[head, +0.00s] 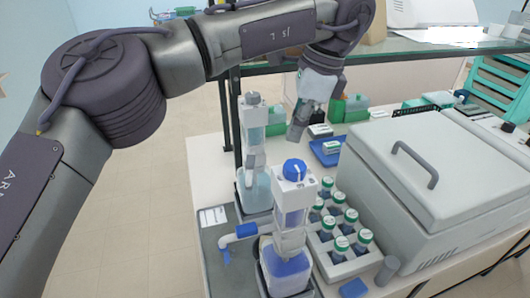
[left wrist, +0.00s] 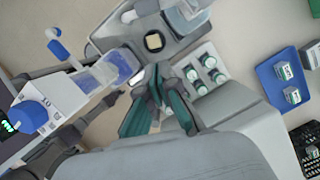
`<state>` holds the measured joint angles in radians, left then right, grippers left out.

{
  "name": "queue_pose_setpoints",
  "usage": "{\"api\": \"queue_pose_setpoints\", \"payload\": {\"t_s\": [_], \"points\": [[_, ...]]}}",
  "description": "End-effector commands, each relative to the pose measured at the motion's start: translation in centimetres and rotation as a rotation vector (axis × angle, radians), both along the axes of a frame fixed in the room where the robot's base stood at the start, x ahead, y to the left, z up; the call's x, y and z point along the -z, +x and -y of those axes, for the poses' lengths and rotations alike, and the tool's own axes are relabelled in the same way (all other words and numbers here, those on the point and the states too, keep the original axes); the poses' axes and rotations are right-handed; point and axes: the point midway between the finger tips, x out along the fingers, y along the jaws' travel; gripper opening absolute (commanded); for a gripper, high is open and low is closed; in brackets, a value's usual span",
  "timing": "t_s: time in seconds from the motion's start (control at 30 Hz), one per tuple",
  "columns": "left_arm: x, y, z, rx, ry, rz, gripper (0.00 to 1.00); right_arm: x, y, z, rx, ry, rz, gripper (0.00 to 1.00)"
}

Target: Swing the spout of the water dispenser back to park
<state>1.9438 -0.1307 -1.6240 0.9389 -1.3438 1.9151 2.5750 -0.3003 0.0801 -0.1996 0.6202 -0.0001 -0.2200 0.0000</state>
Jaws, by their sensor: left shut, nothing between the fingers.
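The front dispenser, with a blue knob (head: 294,170), stands on the bench and appears to be the water dispenser. Its spout (head: 240,232), with a blue sleeve and a blue downturned tip, sticks out to the left in the head view, over a dark tray. In the left wrist view the dispenser (left wrist: 105,72) is at the left, its spout (left wrist: 60,48) pointing up-left. My left gripper (head: 297,132) is shut and empty, above and behind the dispenser, apart from the spout. Its fingers show in the left wrist view (left wrist: 161,78). My right gripper is not in view.
A second dispenser (head: 254,140) stands behind the first. A rack of green-capped bottles (head: 349,268) is beside it on the right. A large grey lidded box (head: 440,180) fills the right side. A shelf (head: 400,48) spans above the bench's back.

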Motion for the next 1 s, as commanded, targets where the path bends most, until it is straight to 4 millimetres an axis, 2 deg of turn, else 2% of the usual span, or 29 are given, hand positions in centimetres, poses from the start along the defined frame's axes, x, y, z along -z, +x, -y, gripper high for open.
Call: {"api": "queue_pose_setpoints", "payload": {"t_s": [0.3, 0.4, 0.6, 1.0], "points": [[6.4, 0.0, -1.7, 0.003, 0.0, -0.006, 0.0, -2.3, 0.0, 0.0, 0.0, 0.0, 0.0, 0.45], [6.0, 0.2, -3.6, 0.0, 0.0, -0.002, 0.0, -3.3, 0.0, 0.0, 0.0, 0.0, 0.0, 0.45], [6.2, 0.2, -5.3, 0.001, 0.0, -0.001, 0.0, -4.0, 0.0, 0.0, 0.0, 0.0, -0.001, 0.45], [6.4, 0.3, -5.6, 0.002, 0.0, 0.0, 0.0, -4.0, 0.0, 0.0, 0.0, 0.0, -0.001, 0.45]]}}
